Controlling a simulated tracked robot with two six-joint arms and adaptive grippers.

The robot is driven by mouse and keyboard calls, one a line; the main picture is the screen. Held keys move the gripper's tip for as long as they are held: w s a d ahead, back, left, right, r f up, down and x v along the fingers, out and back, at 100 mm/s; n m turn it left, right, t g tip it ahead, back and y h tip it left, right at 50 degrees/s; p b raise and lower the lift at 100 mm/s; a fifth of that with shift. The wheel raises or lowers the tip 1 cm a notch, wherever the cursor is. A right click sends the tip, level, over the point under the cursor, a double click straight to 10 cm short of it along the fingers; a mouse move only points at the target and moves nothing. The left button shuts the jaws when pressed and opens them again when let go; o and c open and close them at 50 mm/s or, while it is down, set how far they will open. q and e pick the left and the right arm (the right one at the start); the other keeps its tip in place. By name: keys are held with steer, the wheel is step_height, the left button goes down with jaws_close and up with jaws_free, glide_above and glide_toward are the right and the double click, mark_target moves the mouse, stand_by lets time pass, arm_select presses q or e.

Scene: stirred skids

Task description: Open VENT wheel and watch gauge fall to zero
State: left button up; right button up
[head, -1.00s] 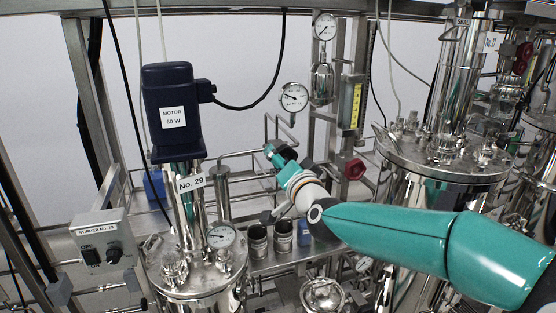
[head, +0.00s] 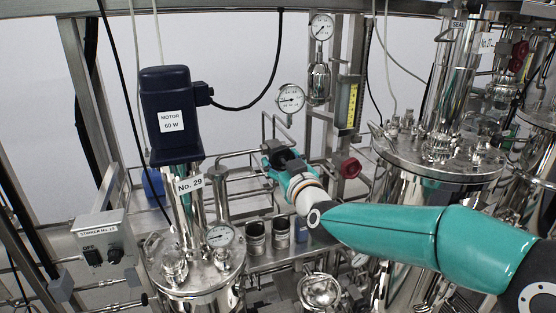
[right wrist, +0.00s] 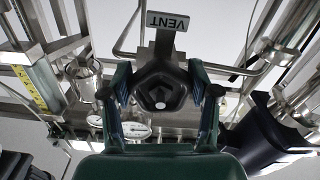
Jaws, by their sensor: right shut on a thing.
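The VENT wheel is a dark knob (right wrist: 160,82) in the middle of the right wrist view, just below the upside-down VENT label (right wrist: 167,21). My right gripper (right wrist: 162,95) has one finger on each side of the wheel and is shut on it. In the head view my right gripper (head: 284,160) is at the pipework in the middle, mostly covering the wheel. A round white gauge (head: 291,98) hangs just above it, its reading too small to tell. A second gauge (head: 321,26) is higher up. My left gripper is not in view.
A dark blue motor (head: 170,112) stands on the No. 29 vessel at the left, with another gauge (head: 220,235) on its lid. A red wheel (head: 350,168) is close to the right of my gripper. A large steel vessel (head: 440,160) stands at the right.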

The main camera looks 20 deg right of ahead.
steer(key=shift+f+n+p, duration=0.15)
steer(key=shift+n+p, duration=0.05)
steer(key=shift+n, duration=0.65)
steer(key=shift+f+n+p, duration=0.15)
steer(key=shift+n, duration=0.7)
steer(key=o, duration=1.2)
steer(key=shift+r, duration=0.1)
steer(key=shift+r, duration=0.1)
steer(key=shift+s, duration=0.2)
steer(key=s, duration=1.1)
steer(key=shift+s+d, duration=0.25)
steer(key=shift+s, duration=0.05)
